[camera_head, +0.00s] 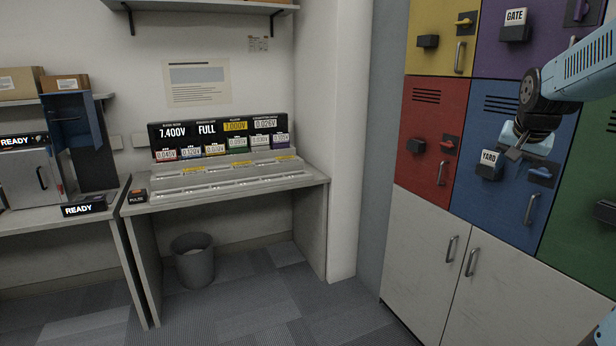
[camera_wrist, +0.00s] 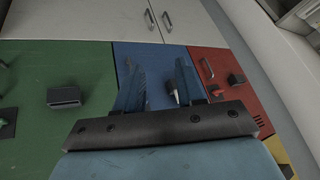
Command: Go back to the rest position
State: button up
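My gripper (camera_head: 514,146) is in the upper right of the head view, in front of the blue locker door (camera_head: 508,204). It is just above the white YARD label (camera_head: 489,158). In the wrist view my gripper (camera_wrist: 158,68) has its two fingers spread apart, with the blue door (camera_wrist: 152,60) seen between them. I see nothing held. A small pale-tipped part beside the right finger is partly hidden, and I cannot tell what it is.
Coloured lockers surround it: red (camera_head: 430,135), yellow (camera_head: 441,30), purple (camera_head: 515,50) and green (camera_head: 585,235), with handles and latches sticking out. White cupboards (camera_head: 415,240) are below. A bench (camera_head: 240,193) with displays and a bin (camera_head: 194,262) stand left. The carpet between is clear.

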jog(key=s+a+f+n+y, duration=0.2)
jog(key=s+a+n, duration=0.6)
jog(key=s+a, duration=1.3)
jog(key=a+f, duration=0.2)
jog(key=a, duration=0.1)
jog(key=shift+a, duration=0.15)
jog(key=shift+s+f, duration=0.1)
jog(key=shift+c, duration=0.3)
